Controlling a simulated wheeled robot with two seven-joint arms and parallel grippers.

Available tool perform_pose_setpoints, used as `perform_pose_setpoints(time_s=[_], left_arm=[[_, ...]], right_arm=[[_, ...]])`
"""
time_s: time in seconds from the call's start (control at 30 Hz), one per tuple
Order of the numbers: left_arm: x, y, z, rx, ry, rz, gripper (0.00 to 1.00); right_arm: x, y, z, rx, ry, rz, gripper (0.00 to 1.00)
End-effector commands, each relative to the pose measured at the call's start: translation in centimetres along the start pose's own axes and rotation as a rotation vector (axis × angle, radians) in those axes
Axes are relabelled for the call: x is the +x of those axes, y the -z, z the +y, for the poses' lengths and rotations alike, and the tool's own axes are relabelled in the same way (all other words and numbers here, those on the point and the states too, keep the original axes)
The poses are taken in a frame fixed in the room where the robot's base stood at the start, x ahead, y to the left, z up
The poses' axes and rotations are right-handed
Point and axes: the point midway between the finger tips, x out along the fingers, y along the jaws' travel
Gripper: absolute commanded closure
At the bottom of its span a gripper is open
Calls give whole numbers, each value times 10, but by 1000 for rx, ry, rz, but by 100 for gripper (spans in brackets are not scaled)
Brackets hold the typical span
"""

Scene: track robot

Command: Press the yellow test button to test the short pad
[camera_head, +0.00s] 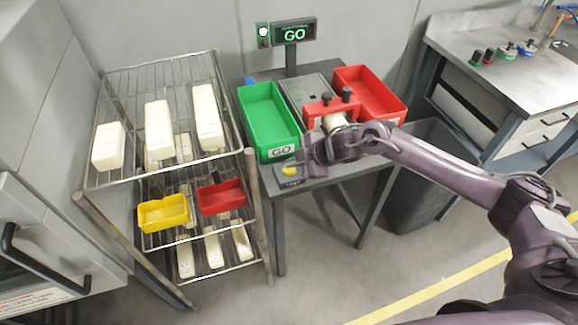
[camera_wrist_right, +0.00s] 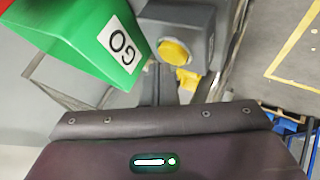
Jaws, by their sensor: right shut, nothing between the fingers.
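The yellow test button (camera_head: 290,171) sits on a small grey box at the front edge of the dark test table. The right wrist view shows the button (camera_wrist_right: 174,52) large and round on its grey housing. My right gripper (camera_head: 309,160) is shut and empty, close beside the button; I cannot tell whether it touches. A white pad (camera_head: 335,120) is partly visible in the red test fixture (camera_head: 322,106), partly hidden by my arm. The display (camera_head: 294,32) reads GO in green. My left gripper is not in view.
A green GO bin (camera_head: 283,154) stands left of the fixture and a red bin (camera_head: 391,115) right of it. A wire rack (camera_head: 247,152) with white pads, a yellow tray (camera_head: 162,225) and a red tray (camera_head: 243,207) stands left. A dark bin (camera_head: 418,205) stands right.

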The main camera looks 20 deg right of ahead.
Motion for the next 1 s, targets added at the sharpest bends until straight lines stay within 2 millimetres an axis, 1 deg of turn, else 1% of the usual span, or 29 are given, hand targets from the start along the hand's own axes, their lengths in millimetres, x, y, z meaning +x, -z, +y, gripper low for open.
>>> perform_pose_setpoints(time_s=[0.03,0.07,0.47,0.57,0.9,1.0], left_arm=[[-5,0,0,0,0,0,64],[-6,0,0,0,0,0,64],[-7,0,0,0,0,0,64],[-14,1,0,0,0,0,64],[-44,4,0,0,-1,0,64],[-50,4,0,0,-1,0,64]], right_arm=[[-4,3,3,0,0,1,100],[-4,4,3,0,0,1,100],[-6,4,4,0,-1,1,100],[-10,8,8,0,-1,1,100],[-35,26,25,0,-1,1,100],[-40,29,29,0,0,1,100]])
